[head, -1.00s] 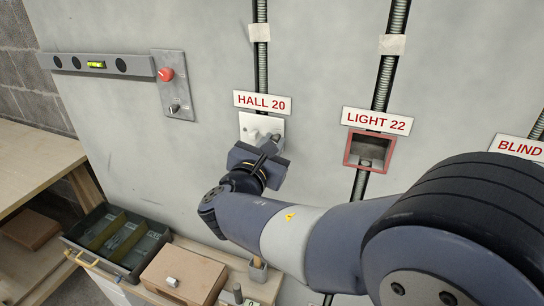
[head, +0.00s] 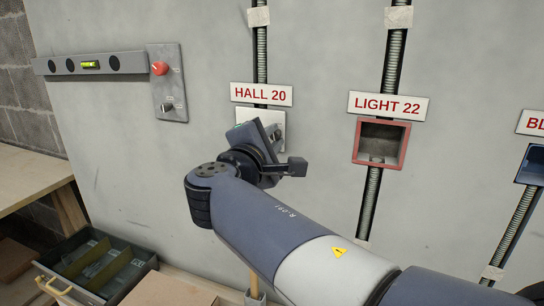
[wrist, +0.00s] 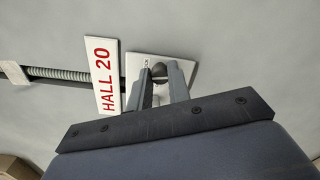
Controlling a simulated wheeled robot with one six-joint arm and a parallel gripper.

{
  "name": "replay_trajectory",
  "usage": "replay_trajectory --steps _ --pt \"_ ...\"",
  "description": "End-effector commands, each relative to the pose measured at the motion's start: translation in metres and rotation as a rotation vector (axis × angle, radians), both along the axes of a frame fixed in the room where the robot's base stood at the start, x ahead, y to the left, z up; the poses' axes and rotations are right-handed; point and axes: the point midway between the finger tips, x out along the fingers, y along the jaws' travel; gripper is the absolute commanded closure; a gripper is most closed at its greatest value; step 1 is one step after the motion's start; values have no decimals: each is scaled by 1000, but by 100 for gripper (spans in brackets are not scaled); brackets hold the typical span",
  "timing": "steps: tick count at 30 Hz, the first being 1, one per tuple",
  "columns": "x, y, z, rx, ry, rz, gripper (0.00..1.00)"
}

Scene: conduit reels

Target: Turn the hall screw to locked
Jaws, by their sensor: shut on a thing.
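The HALL 20 sign (head: 261,94) is on the wall above a pale square plate (head: 246,116), which is partly hidden by my gripper. In the wrist view the plate (wrist: 188,58) lies behind my fingers, beside the sign (wrist: 103,75). My gripper (wrist: 160,76) is shut on the dark, round-ended hall screw (wrist: 158,69) on this plate. Small lettering by the screw is too small to read, so I cannot tell its setting. In the head view my gripper (head: 277,136) is at the plate, with its body tilted.
To the right, the LIGHT 22 sign (head: 388,106) is above an open red-framed box (head: 382,142). A grey panel (head: 168,90) with a red knob is at left. An open drawer tray (head: 95,262) stands at lower left. The wall around the plate is mostly clear.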

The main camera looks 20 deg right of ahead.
Motion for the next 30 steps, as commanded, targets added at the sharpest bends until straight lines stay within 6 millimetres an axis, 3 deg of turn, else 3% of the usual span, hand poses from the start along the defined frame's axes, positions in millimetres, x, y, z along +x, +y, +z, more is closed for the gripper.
replay_trajectory --steps 12,29,30 --pt "0 0 -2 164 -119 0 100" --pt "0 0 1 189 -139 0 100" --pt "0 0 1 188 -138 0 81"
